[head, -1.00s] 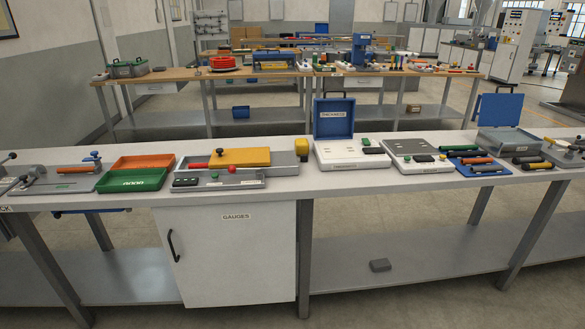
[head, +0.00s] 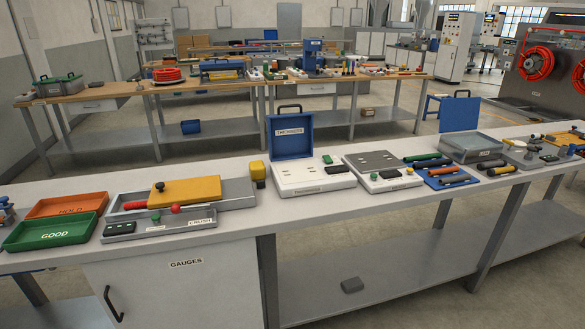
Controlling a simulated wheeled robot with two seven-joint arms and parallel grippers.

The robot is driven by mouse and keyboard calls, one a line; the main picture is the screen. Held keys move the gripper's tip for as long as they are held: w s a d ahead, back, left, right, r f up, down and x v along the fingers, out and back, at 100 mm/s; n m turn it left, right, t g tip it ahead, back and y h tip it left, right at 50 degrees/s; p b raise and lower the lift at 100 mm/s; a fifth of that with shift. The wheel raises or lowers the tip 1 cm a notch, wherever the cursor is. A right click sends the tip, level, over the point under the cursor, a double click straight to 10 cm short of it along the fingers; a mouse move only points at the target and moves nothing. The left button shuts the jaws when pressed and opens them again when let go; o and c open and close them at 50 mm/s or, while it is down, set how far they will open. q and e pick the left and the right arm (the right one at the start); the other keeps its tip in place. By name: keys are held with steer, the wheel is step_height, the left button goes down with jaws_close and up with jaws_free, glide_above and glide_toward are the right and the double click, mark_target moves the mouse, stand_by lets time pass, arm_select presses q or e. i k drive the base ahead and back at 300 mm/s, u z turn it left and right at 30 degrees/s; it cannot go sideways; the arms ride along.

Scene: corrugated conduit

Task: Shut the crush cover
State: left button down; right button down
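The crush unit is a low grey fixture (head: 238,193) on the near bench, left of centre in the head view. A flat yellow cover (head: 196,190) with a black knob (head: 159,186) lies over its middle-left part. A grey control panel (head: 140,233) with a red ball knob (head: 176,208), a green button and a small label, hard to read, sits along the front. Neither of my grippers is in view.
A yellow block (head: 257,173) stands at the fixture's right end. Green GOOD (head: 53,232) and orange HOLD (head: 66,207) trays are at left. Bare bench lies in front.

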mark_target(184, 191)
steer(key=z, duration=0.1)
steer(key=i, duration=1)
steer(key=u, duration=0.45)
